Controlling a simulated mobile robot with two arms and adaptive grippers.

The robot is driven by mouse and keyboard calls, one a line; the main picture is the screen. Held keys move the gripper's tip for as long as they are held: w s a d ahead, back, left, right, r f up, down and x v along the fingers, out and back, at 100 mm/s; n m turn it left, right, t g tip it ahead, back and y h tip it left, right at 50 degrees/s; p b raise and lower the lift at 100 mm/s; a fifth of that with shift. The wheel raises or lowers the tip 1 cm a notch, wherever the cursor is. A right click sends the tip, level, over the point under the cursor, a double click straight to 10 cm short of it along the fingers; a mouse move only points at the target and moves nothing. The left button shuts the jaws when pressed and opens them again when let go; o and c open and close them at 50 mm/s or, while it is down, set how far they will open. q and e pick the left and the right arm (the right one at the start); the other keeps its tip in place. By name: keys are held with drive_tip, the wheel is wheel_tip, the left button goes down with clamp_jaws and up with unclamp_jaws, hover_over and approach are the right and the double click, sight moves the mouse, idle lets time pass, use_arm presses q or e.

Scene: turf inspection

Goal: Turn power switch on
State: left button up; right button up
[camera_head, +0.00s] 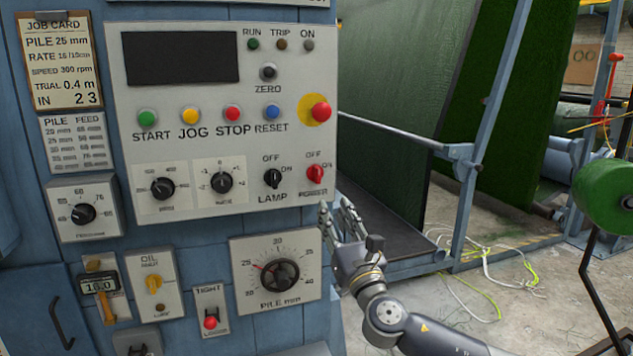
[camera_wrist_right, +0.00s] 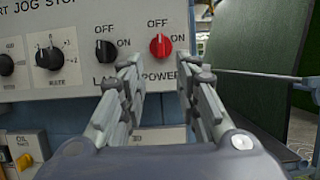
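The red power switch (camera_head: 315,174) is a rotary knob at the lower right of the grey control panel (camera_head: 290,110), with OFF above it and ON to its right. Its handle stands upright, toward OFF. In the right wrist view the red knob (camera_wrist_right: 160,46) sits above and between my fingertips. My right gripper (camera_head: 341,212) is open and empty, just below and right of the switch in the head view. In the right wrist view its two fingers (camera_wrist_right: 160,75) are spread apart and appear clear of the knob. My left gripper is not in view.
The black lamp switch (camera_head: 272,178) is left of the power switch. A red emergency button (camera_head: 321,111) on a yellow disc is above. The pile dial (camera_head: 281,274) sits below. A metal rail (camera_head: 395,132) and green turf (camera_head: 400,80) stand right of the panel.

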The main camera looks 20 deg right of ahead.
sight(319, 177)
drive_tip(key=x, duration=0.3)
drive_tip(key=p+x, duration=0.1)
drive_tip(key=x, duration=0.2)
drive_tip(key=p+x, duration=0.1)
drive_tip(key=x, duration=0.2)
drive_tip(key=shift+w+r, duration=0.3)
drive_tip(key=shift+r, duration=0.1)
drive_tip(key=shift+w+r, duration=0.15)
drive_tip(key=shift+w, duration=0.35)
drive_tip(key=shift+c, duration=0.2)
clamp_jaws()
